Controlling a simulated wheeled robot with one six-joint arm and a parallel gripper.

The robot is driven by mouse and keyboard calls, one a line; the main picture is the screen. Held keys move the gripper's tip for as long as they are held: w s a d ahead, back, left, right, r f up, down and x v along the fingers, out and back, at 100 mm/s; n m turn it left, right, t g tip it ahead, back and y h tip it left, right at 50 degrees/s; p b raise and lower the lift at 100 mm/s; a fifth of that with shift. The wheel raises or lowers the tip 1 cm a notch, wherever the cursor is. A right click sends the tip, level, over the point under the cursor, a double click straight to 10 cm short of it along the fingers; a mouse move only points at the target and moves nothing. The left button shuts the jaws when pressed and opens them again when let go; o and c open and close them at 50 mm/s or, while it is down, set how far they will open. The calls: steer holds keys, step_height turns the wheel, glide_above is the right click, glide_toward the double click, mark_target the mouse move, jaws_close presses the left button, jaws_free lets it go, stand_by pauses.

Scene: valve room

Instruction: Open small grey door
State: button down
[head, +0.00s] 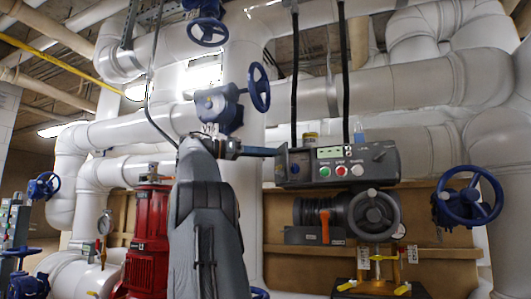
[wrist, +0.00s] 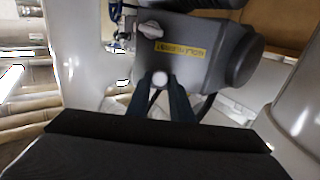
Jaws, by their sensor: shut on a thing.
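A dark grey control box (head: 340,163) with green, red and white buttons is right of centre in the head view. A narrow grey panel (head: 281,165) at its left end looks like the small door; how far it stands open I cannot tell. My gripper (head: 279,152) reaches from the left to this end of the box. In the wrist view, my gripper (wrist: 161,86) has its two dark blue fingers shut on a pale round knob (wrist: 160,78). The knob is in front of a grey housing (wrist: 205,65) with a yellow label. The fingers hide the knob's sides.
Blue handwheels (head: 259,88) hang above and left of the box, and another (head: 467,197) is at right. A grey handwheel (head: 374,212) sits below the box. A red pump (head: 148,235) stands at left. Thick white pipes surround the area closely.

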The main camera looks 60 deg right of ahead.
steer(key=c, duration=1.6)
jaws_free()
steer(key=shift+w, duration=0.1)
steer(key=shift+p+v, duration=0.3)
steer(key=shift+v, duration=3.5)
